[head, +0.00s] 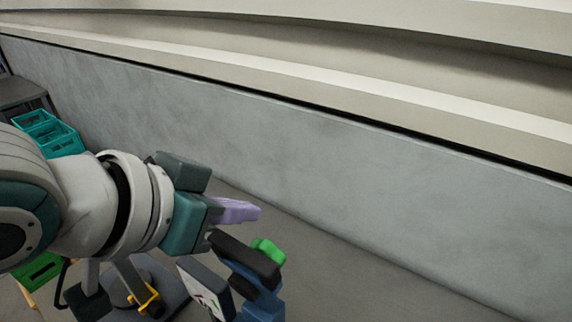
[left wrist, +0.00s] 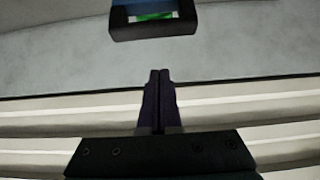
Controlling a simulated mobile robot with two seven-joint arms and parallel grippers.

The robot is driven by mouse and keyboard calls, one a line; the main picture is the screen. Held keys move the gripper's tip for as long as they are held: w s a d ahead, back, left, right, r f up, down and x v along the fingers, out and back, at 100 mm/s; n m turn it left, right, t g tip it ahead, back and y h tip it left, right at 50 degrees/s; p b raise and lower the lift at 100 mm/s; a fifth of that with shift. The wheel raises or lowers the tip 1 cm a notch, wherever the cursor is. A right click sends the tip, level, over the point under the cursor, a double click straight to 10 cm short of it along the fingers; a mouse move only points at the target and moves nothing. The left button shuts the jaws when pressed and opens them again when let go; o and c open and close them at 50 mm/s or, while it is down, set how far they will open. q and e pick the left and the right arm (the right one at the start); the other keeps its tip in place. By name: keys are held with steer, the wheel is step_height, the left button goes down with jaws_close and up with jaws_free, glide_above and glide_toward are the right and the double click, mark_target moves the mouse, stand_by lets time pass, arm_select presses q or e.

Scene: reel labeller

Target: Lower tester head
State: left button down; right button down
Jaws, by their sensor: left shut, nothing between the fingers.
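A blue device with a black head (head: 244,257) stands at the lower middle of the head view, with a bright green part (head: 268,250) behind the black head. I take it to be the tester; its lower part is cut off by the picture's edge. The black head also shows at the top of the left wrist view (left wrist: 155,31), with blue and green above it. My left gripper (head: 255,212) has purple fingers and is beside and just above the black head in the head view. Its fingers (left wrist: 160,75) are closed together, empty, apart from the head in the wrist view. My right gripper is not in view.
A pale panel with a dark-edged white face (head: 205,290) stands left of the tester. A yellow part (head: 149,297) is below my left arm. Teal crates (head: 62,140) and a green crate (head: 40,270) are at the left. A grey wall (head: 330,170) runs behind.

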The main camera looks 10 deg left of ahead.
mark_target(242, 245)
arm_select(q)
steer(key=x, duration=0.4)
steer(key=shift+w+d+f, duration=0.1)
steer(key=shift+w, duration=0.1)
steer(key=s+p, duration=0.2)
steer(key=a, duration=0.1)
steer(key=shift+s+f+p, duration=0.3)
steer(key=shift+s+p, duration=0.1)
steer(key=shift+s+a+f, duration=0.15)
steer(key=shift+s+f, duration=0.05)
steer(key=shift+s, duration=0.2)
